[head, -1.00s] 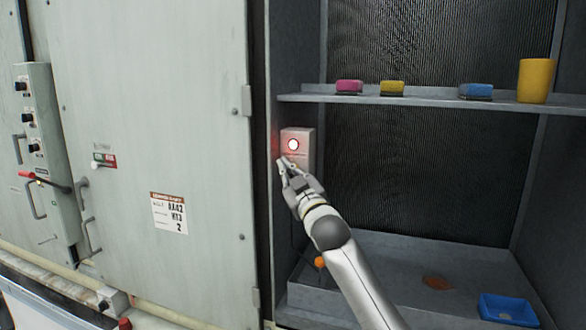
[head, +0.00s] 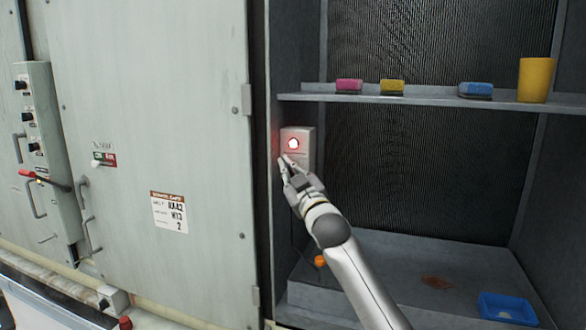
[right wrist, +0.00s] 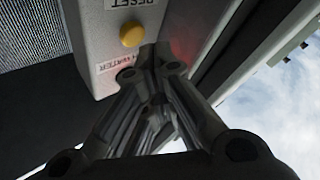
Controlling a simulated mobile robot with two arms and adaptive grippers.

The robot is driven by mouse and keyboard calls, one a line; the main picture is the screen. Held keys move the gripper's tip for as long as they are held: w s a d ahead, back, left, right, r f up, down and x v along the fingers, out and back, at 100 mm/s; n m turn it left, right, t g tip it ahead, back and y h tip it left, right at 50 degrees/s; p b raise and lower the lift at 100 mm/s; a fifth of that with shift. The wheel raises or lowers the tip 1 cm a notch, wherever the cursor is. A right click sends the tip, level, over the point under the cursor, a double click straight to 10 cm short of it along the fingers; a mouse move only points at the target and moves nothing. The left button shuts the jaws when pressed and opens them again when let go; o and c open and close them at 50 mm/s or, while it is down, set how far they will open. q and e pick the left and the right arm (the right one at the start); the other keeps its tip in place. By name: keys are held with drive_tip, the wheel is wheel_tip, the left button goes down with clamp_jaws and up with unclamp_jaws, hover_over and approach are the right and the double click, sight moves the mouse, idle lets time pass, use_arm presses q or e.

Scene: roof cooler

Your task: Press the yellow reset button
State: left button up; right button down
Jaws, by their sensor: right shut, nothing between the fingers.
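The yellow reset button (right wrist: 131,36) is round and sits on a light grey box, beside a "RESET" label that reads upside down in the right wrist view. The box (head: 307,140) is on the left inner wall of the open cabinet, with a lit red lamp (head: 293,143) on its upper front. My right gripper (head: 285,159) is shut and empty at the box's lower front. In the right wrist view its fingertips (right wrist: 157,50) appear just right of and below the button; contact cannot be told. The button is not visible in the head view. My left gripper is not in view.
A shelf (head: 440,99) above holds pink, yellow and blue blocks and a yellow cup (head: 536,80). A blue tray (head: 507,308) lies on the cabinet floor. A closed pale door (head: 160,120) stands left of the opening. The space right of my arm is open.

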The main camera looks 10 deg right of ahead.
idle(0.6)
drive_tip(key=shift+w+d, duration=0.25)
drive_tip(key=shift+w, duration=0.1)
drive_tip(key=shift+w+d+p, duration=0.25)
drive_tip(key=shift+w+p, duration=0.05)
drive_tip(key=shift+w, duration=0.05)
idle(0.7)
idle(0.3)
drive_tip(key=shift+s+a, duration=0.5)
drive_tip(key=shift+s, duration=0.25)
drive_tip(key=s+a, duration=0.1)
drive_tip(key=s, duration=0.1)
drive_tip(key=s+a, duration=0.1)
drive_tip(key=s, duration=0.1)
drive_tip(key=shift+a+p, duration=0.3)
drive_tip(key=shift+a, duration=0.05)
